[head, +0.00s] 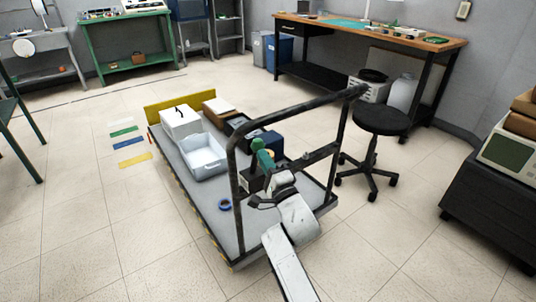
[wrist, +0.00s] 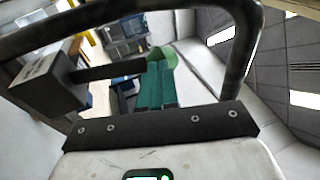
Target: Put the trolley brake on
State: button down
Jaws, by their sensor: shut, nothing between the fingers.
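The trolley (head: 210,200) is a grey flat deck with a black tubular handle frame (head: 300,105) at its near end. A dark bar (head: 322,154) runs across the frame, partly hidden by my arm. In the wrist view a dark box with a pale label (wrist: 42,76) sits by the handle tube, and a black lever-like bar (wrist: 105,72) sticks out from it toward my fingers. I cannot tell whether this is the brake or how it is set. My gripper (head: 262,154) has green fingers, shut and empty, at the handle frame. They also show beside the bar's end in the wrist view (wrist: 160,62).
The deck carries a white box (head: 180,121), a white bin (head: 203,158), dark boxes and a blue ring (head: 225,205). A black stool (head: 382,120) stands to the right, near a workbench (head: 370,35). A dark cabinet (head: 490,200) is far right. Floor at left is mostly clear.

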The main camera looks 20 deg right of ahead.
aim_at(258, 145)
jog(key=shift+w+a+r+n+g+p, duration=0.2)
jog(key=shift+w+r+g+p, duration=0.6)
jog(key=shift+p, duration=1.35)
jog(key=shift+w+a+r+n+g+p, duration=0.1)
jog(key=shift+w+a+r+g+p, duration=0.45)
jog(key=shift+p, duration=1.6)
jog(key=shift+w+r+g+h+p, duration=0.15)
jog(key=shift+w+g+h+p, duration=0.15)
jog(key=shift+w+g+p, duration=0.8)
jog(key=shift+w+a+g, duration=0.25)
jog(key=shift+w+g, duration=0.2)
jog(key=shift+w, duration=0.15)
jog(key=shift+w+a+f+b, duration=0.25)
jog(key=shift+w+b, duration=0.2)
jog(key=shift+w, duration=0.15)
jog(key=shift+w+a+r+b, duration=0.15)
jog(key=shift+w+b, duration=0.3)
jog(key=shift+b, duration=0.2)
jog(key=shift+w+a+r+b, duration=0.1)
jog(key=shift+w+b, duration=0.3)
jog(key=shift+b, duration=0.2)
jog(key=shift+w+r, duration=0.1)
jog(key=shift+r, duration=0.1)
